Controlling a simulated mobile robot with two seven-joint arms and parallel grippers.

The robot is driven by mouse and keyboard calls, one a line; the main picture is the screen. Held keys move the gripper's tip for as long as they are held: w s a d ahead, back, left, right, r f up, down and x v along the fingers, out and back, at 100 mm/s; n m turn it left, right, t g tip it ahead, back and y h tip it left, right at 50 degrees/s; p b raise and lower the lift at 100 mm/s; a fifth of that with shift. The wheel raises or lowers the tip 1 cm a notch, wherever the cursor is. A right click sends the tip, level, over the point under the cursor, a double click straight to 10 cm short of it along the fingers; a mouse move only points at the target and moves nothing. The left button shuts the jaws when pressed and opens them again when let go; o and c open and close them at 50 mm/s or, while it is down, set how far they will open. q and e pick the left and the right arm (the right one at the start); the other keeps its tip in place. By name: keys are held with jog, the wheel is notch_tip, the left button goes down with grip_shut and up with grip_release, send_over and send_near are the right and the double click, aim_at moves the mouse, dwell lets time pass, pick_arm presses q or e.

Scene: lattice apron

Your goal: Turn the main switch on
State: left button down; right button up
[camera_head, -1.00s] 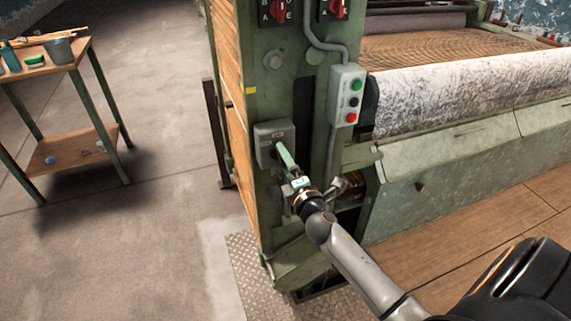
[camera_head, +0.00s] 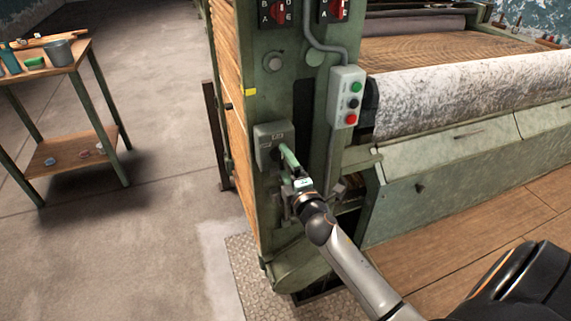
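The main switch appears to be the grey box (camera_head: 267,143) on the front of the green machine post. My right gripper (camera_head: 284,152) reaches up to the box from the lower right, with its green fingers at the box's right side. The fingertips and the switch's handle overlap there, so I cannot tell whether they touch or whether the fingers are open or shut. My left gripper is out of view.
A grey button box (camera_head: 347,97) with green, black and red buttons hangs to the upper right. Red rotary switches (camera_head: 279,11) sit higher on the post. A wooden side table (camera_head: 62,62) stands at the left, with clear floor between.

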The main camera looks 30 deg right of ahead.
jog(key=shift+o, duration=0.6)
jog(key=v, duration=1.2)
jog(key=shift+s+b, duration=0.3)
jog(key=shift+b, duration=0.1)
